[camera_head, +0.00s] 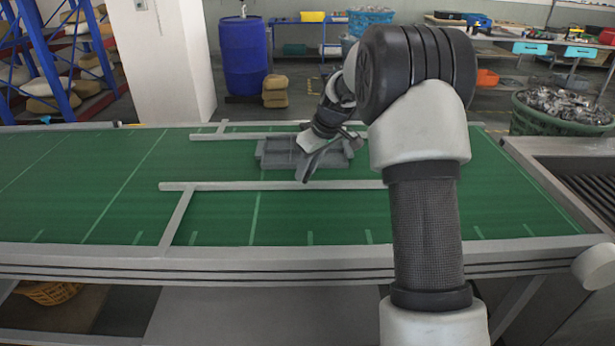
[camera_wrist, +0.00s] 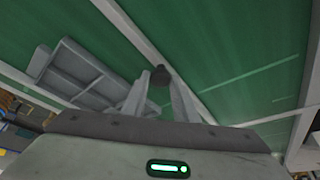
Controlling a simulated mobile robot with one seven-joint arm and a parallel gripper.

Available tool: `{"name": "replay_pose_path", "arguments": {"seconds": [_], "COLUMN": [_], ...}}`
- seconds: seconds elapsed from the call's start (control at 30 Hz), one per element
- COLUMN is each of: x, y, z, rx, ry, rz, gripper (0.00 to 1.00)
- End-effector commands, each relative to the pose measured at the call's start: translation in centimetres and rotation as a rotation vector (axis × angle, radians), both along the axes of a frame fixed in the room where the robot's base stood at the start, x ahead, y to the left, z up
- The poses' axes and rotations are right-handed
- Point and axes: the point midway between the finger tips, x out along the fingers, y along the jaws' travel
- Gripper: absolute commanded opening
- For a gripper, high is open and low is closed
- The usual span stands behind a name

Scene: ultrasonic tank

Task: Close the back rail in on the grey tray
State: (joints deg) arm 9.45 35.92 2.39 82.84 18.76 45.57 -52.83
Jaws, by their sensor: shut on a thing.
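The grey tray (camera_head: 275,152), shallow and divided into compartments, lies on the green table between two pale rails. It also shows at left in the wrist view (camera_wrist: 85,72). The far rail (camera_head: 245,136) runs close behind the tray; whether they touch is unclear. The near rail (camera_head: 230,186) runs in front, with a strip of green between it and the tray. My gripper (camera_head: 304,178) reaches down past the tray to the near rail. In the wrist view its fingers (camera_wrist: 160,92) are shut on a dark knob (camera_wrist: 160,75) at that rail (camera_wrist: 135,35).
A side bar (camera_head: 177,217) runs from the near rail toward the front edge. A basket of metal parts (camera_head: 560,108) stands beyond the right end.

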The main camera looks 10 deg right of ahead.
Motion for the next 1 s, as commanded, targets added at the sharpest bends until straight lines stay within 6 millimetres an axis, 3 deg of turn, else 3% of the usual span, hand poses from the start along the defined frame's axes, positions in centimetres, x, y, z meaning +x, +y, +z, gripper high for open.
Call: {"name": "replay_pose_path", "arguments": {"seconds": [0.03, 0.2, 0.4, 0.6, 0.97, 1.0], "x": [1.4, 4.8, 7.4, 8.7, 8.8, 8.8], "y": [-0.3, -0.9, -1.5, -1.8, -1.8, -1.8], "z": [0.4, 0.4, 0.3, 0.2, 0.1, 0.1], "rx": [0.0, 0.001, 0.001, 0.0, -0.001, -0.001], "ry": [-0.001, -0.001, 0.0, -0.001, -0.002, -0.002], "rz": [-0.001, -0.001, -0.002, -0.001, -0.001, -0.001], "gripper": [0.0, 0.0, 0.0, 0.0, 0.0, 0.29]}}
